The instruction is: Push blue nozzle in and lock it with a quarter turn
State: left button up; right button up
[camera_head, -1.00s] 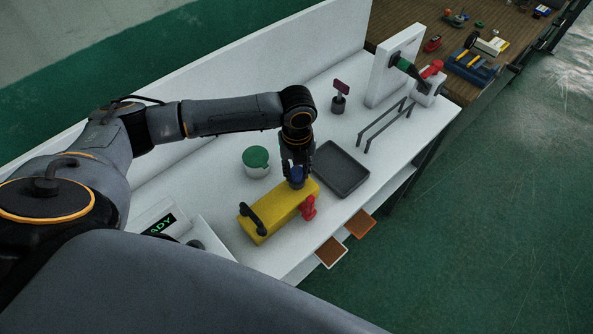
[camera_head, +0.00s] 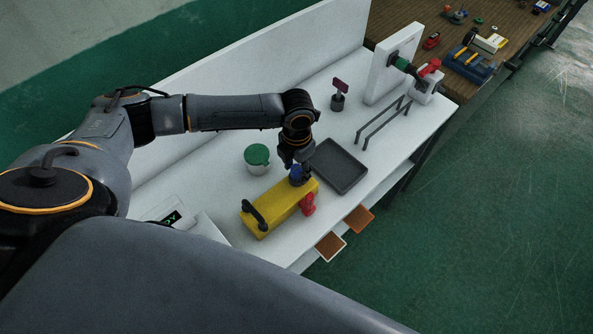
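The blue nozzle (camera_head: 296,175) stands at the far right end of the yellow block (camera_head: 277,209), on the white bench. My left gripper (camera_head: 296,166) points down over it, with its dark fingers around the nozzle's upper part. The fingers look closed on it; they hide part of it. How deep the nozzle sits in the block cannot be seen. The yellow block has a black handle (camera_head: 254,214) at its near left end and a red part (camera_head: 307,204) on its right side. My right gripper is not in view.
A dark grey tray (camera_head: 340,167) lies close to the right of my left gripper. A white tub with a green lid (camera_head: 257,155) stands left of it. A grey rail (camera_head: 383,122) and a white upright panel (camera_head: 394,62) stand farther back. Two brown plates (camera_head: 359,219) jut from the front edge.

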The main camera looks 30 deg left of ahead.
aim_at(297, 168)
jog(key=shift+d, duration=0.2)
pick_arm(q)
jog(key=shift+r, duration=0.1)
notch_tip(297, 168, up, 12)
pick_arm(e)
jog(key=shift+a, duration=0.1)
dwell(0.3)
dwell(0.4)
